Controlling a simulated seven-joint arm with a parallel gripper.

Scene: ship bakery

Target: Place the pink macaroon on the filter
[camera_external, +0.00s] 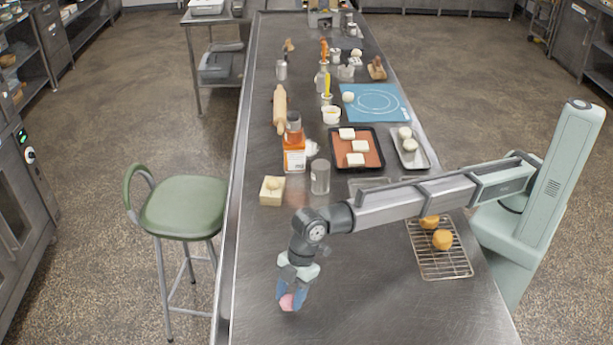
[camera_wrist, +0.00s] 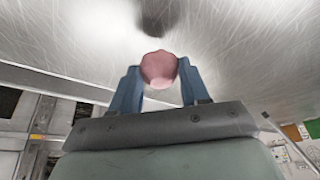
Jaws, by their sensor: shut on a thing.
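My gripper (camera_external: 286,292) is shut on the pink macaroon (camera_external: 287,302), low over the near-left part of the metal table. In the wrist view the macaroon (camera_wrist: 158,68) sits between the two blue fingertips (camera_wrist: 158,78), with a dark shadow on the metal beyond it. It appears held apart from the surface. Nothing is clearly recognisable as a filter. A wire rack (camera_external: 452,266) at the right carries orange-brown baked pieces (camera_external: 442,240), and a shallow metal piece (camera_external: 368,183) is partly hidden behind my arm.
A green stool (camera_external: 184,205) is left of the table. The near table surface is clear.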

